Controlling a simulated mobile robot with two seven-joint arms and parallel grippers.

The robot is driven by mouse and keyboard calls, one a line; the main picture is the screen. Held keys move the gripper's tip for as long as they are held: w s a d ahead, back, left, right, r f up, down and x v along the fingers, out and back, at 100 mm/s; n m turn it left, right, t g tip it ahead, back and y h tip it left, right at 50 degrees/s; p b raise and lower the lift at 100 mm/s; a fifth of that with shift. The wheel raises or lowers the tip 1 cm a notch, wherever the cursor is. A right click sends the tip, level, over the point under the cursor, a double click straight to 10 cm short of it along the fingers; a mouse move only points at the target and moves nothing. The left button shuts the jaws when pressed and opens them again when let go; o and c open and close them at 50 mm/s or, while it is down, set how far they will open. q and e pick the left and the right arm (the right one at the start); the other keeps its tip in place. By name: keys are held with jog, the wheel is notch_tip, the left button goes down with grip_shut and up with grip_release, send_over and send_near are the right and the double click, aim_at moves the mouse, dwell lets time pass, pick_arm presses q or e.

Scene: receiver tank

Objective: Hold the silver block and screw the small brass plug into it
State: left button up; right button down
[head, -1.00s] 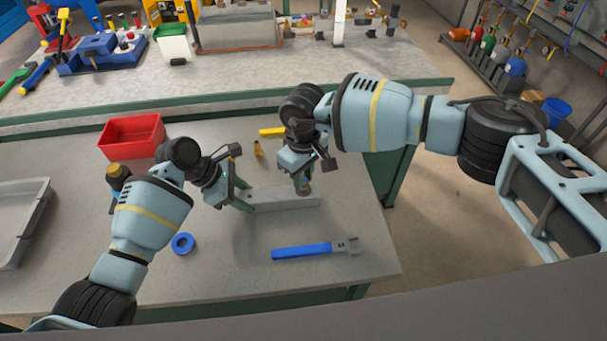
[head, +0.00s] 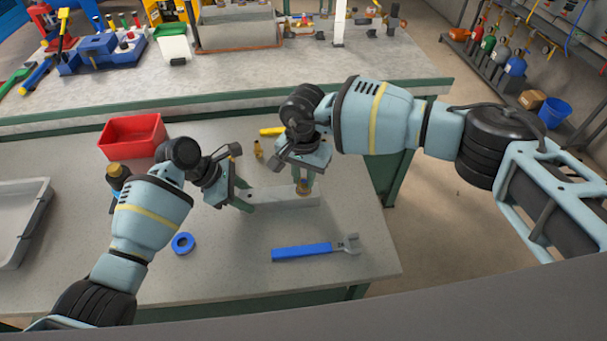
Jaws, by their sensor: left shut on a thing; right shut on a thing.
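The silver block (head: 276,196) lies on the grey table, its long side running left to right. My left gripper (head: 244,200) is shut on the left end of the block. My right gripper (head: 303,185) points down over the right part of the block, shut on the small brass plug (head: 304,189). The plug is at the block's top face; how deep it sits in the block cannot be told. The fingers hide part of the plug.
A blue-handled wrench (head: 305,251) and a blue tape ring (head: 183,243) lie in front. A brass fitting (head: 258,149) and a yellow item (head: 272,132) are behind the block. A red bin (head: 132,136) and a grey tray (head: 22,220) stand at left. The front middle is clear.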

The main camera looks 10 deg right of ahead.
jog(key=m, duration=0.6)
jog(key=c, duration=1.2)
grip_release()
jog(key=shift+r, duration=3.5)
pick_arm(q)
jog(key=o, duration=1.5)
jog(key=shift+c, duration=0.2)
